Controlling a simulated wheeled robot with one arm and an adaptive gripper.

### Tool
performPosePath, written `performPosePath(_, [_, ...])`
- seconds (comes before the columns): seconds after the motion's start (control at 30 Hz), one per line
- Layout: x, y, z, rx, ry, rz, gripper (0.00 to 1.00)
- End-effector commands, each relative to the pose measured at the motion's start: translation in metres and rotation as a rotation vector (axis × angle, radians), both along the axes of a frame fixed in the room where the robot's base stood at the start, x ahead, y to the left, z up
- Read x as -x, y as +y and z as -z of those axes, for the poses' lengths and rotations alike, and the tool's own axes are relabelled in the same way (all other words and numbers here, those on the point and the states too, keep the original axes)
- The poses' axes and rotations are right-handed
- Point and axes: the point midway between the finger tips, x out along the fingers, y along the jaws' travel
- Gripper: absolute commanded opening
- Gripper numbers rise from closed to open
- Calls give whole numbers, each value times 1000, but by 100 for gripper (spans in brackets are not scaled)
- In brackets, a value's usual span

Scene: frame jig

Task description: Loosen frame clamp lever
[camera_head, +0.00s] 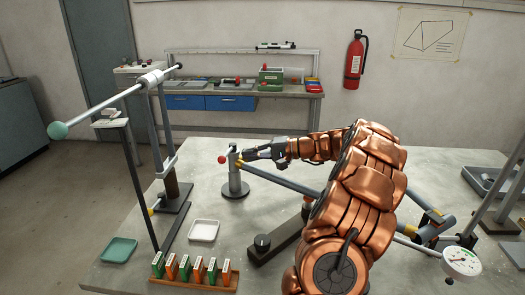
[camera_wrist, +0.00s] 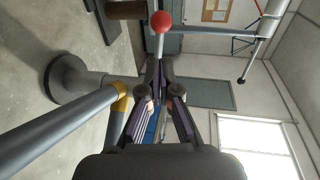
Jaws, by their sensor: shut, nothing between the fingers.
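The clamp lever has a red ball knob (camera_head: 222,159) on a short pale rod, at the top of a grey clamp post (camera_head: 235,178) on a round base. In the wrist view the red ball knob (camera_wrist: 161,20) is straight ahead of the fingertips, and its rod runs down toward them. My gripper (camera_head: 246,155) is just right of the post top, pointing left toward it. In the wrist view my gripper (camera_wrist: 157,68) has its fingers closed together with nothing between them. I cannot tell whether the fingertips touch the lever.
A grey frame tube (camera_wrist: 62,132) with a yellow band runs past the gripper to the clamp. On the table (camera_head: 130,278) are a white tray (camera_head: 204,230), a green tray (camera_head: 119,250) and a wooden rack (camera_head: 195,284) of coloured tags. A dial gauge (camera_head: 462,262) stands at right.

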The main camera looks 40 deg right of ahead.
Motion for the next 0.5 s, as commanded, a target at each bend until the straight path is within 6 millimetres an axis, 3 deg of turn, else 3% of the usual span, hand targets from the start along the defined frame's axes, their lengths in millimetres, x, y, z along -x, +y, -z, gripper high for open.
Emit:
performPosePath(0.23, [-27,21,5,1,2,1,0])
performPosePath(0.5, [-38,29,9,1,0,3,0])
